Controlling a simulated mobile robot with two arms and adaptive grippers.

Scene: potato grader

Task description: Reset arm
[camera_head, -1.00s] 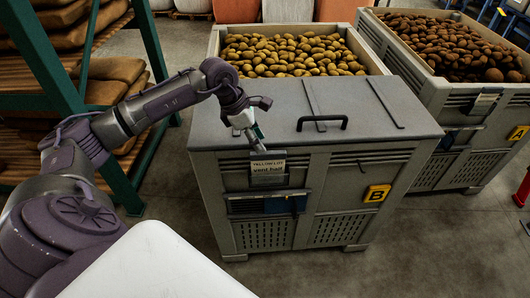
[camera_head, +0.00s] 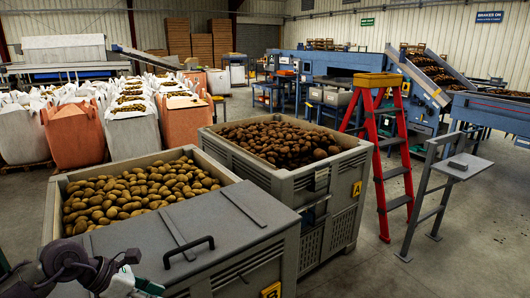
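Part of my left arm shows at the bottom left, with the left gripper (camera_head: 135,285) cut off near the bottom edge, in front of crate B. Whether its fingers are open or shut cannot be made out. Crate B (camera_head: 225,268) is a grey bin full of yellowish potatoes (camera_head: 135,190), its near part covered by a grey lid with a black handle (camera_head: 189,250). My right gripper is not in view.
Crate A (camera_head: 340,195), full of brown potatoes (camera_head: 280,143), stands behind and right of crate B. A red stepladder (camera_head: 385,150) and a grey stand (camera_head: 440,185) are at the right. White and orange bulk bags (camera_head: 75,135) fill the left back. Concrete floor is clear at the lower right.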

